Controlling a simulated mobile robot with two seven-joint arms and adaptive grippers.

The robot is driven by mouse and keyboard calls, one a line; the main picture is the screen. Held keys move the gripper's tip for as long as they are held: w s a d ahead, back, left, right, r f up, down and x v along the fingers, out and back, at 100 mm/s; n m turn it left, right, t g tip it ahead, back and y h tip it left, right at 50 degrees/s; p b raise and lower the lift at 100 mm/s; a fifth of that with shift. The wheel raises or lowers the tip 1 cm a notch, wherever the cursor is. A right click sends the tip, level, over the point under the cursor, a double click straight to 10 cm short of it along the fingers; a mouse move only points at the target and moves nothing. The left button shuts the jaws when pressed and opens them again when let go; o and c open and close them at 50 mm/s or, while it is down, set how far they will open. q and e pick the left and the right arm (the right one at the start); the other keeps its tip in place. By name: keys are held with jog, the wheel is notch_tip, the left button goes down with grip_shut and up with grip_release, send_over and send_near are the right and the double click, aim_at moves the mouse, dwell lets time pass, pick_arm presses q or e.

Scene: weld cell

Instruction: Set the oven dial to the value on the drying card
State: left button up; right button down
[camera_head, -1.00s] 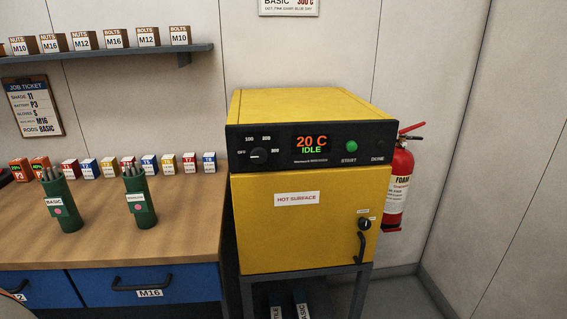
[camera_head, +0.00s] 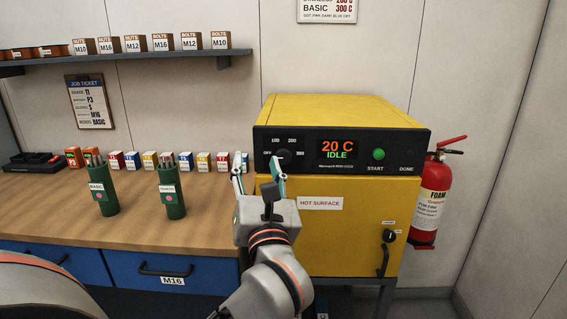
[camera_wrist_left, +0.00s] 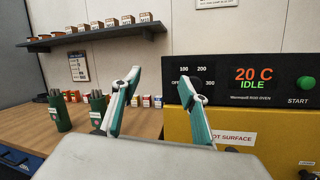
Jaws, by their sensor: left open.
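The yellow oven (camera_head: 350,230) stands right of the bench. Its black panel carries a dial (camera_head: 283,157) marked OFF, 100, 200 and 300, and a display (camera_head: 337,149) reading "20 C IDLE". The drying card (camera_head: 327,10) is on the wall above, cut by the top edge; its legible lines show BASIC and 300 C. My left gripper (camera_head: 258,172) is open and empty in front of the panel's left end, its right finger near the dial. In the left wrist view the dial (camera_wrist_left: 196,84) is partly hidden behind the right finger. My right gripper is not in view.
The job ticket (camera_head: 90,102) on the wall reads RODS BASIC. Green rod holders (camera_head: 173,200) and small boxes (camera_head: 150,160) stand on the bench, left of my arm. A fire extinguisher (camera_head: 430,200) hangs right of the oven. The green START button (camera_head: 378,154) is on the panel.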

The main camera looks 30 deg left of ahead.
aim_at(283, 158)
pick_arm(q)
jog(key=w+h, duration=0.1)
jog(key=w, duration=0.1)
jog(key=w+f+h+b, duration=0.1)
jog(key=w+h, duration=0.1)
jog(key=w, duration=0.1)
jog(key=w+f+h+b, duration=0.1)
jog(key=w+h, duration=0.1)
jog(key=shift+w+d+f, duration=0.15)
jog(key=shift+w+d, duration=0.25)
jog(key=shift+b+x, duration=0.35)
jog(key=shift+x, duration=0.45)
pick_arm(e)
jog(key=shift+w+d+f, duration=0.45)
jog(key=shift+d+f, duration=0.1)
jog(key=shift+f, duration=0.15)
pick_arm(q)
jog(key=shift+c, duration=0.4)
jog(key=c, duration=1)
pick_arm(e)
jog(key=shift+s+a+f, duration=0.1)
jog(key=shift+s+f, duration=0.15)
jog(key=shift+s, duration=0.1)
